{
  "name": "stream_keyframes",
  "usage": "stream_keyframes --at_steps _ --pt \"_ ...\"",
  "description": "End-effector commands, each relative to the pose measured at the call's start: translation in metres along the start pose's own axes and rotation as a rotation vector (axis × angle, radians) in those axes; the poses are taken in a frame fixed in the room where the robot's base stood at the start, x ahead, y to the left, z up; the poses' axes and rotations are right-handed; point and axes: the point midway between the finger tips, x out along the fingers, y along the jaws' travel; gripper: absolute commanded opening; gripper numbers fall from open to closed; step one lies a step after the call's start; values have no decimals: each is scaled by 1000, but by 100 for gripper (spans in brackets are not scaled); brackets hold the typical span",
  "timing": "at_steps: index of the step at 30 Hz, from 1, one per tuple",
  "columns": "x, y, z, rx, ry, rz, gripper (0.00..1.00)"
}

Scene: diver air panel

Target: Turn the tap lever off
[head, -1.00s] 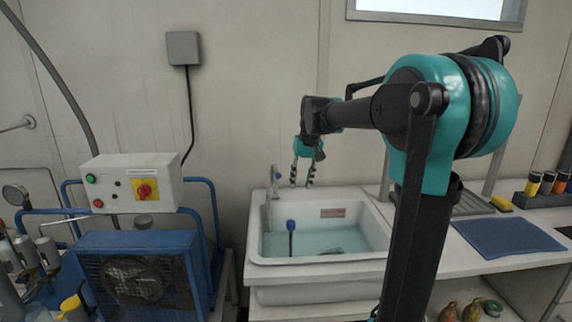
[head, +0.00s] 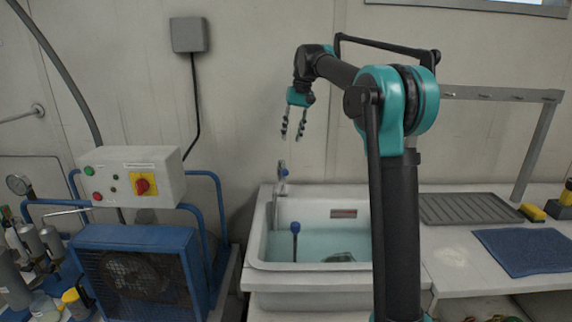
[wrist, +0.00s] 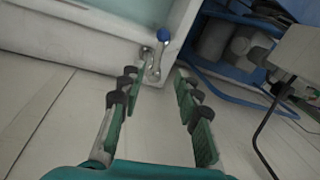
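The tap (head: 276,190) is a slim grey metal fitting at the back left corner of the sink (head: 258,240). A blue-capped part, seemingly its lever (head: 285,173), is at its top. In the wrist view the tap (wrist: 153,62) and blue cap (wrist: 163,35) lie ahead, between the finger lines. My gripper (head: 293,137) is open and empty, pointing down above the tap and apart from it. Its fingers (wrist: 157,75) are spread in the wrist view. Whether water flows from the spout cannot be told.
Water and a blue-topped dark rod (head: 295,240) are in the basin. Left stand a blue-framed compressor (head: 140,235) and a white control box (head: 130,172). Right are a ribbed drainer (head: 455,208) and blue mat (head: 520,250). The wall is close behind the tap.

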Motion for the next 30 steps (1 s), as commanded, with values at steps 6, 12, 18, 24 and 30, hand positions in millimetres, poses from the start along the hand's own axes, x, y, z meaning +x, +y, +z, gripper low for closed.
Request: stream_keyframes --at_steps 6,12,18,24,30 --pt "45 0 0 -1 0 0 33" --pt "82 0 0 -1 0 0 33" --pt "108 0 0 0 0 0 33" --pt "117 0 0 0 0 0 33" --pt "117 0 0 0 0 0 33"
